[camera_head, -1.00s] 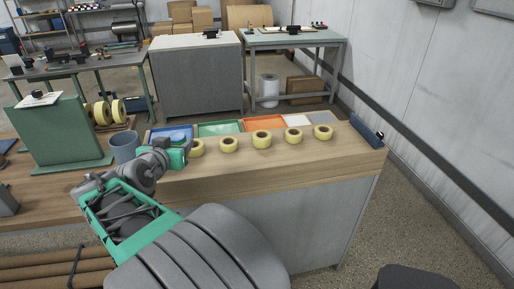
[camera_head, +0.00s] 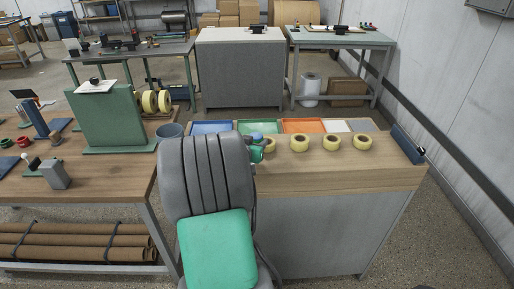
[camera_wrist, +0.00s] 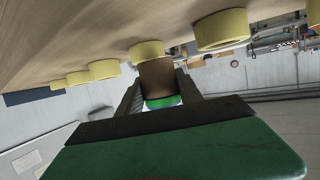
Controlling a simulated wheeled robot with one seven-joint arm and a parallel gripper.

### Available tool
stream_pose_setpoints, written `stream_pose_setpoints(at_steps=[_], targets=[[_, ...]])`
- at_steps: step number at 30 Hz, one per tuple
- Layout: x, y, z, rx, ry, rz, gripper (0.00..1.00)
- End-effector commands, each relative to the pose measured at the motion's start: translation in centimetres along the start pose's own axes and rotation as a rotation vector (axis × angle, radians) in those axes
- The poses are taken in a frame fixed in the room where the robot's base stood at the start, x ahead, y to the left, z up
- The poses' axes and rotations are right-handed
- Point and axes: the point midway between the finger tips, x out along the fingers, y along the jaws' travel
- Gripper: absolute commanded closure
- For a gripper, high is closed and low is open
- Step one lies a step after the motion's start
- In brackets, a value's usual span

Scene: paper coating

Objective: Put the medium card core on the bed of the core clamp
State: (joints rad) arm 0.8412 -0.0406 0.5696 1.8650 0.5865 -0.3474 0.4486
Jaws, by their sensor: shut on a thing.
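My gripper (camera_wrist: 160,92) is shut on a brown card core (camera_wrist: 157,78) with a bright green band at one end, seen between the two dark fingers in the wrist view. I cannot judge its size against other cores. In the head view, my gripper (camera_head: 258,147) is beside the leftmost yellow roll, partly behind my grey arm link, and the held core cannot be made out. On the left bench, a green base with a grey block and a knobbed lever (camera_head: 50,172) may be the core clamp, but I cannot tell for sure.
Several yellow rolls (camera_head: 331,142) stand in a row on the right counter, before blue, green and orange trays (camera_head: 303,126). A grey-blue cup (camera_head: 171,131) and a tall green panel stand (camera_head: 115,118) are left of my arm. Blue fixtures (camera_head: 37,122) stand further left.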

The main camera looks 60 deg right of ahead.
Motion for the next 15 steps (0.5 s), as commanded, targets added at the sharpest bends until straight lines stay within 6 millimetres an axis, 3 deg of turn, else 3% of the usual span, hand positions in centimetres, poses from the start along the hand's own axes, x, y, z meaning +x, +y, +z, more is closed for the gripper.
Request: stream_pose_setpoints(at_steps=[7,15], targets=[[1.7,0.1,3.1,-0.001,-0.002,0.000,0.96],[1.8,0.1,3.4,0.000,0.001,0.000,0.96]])
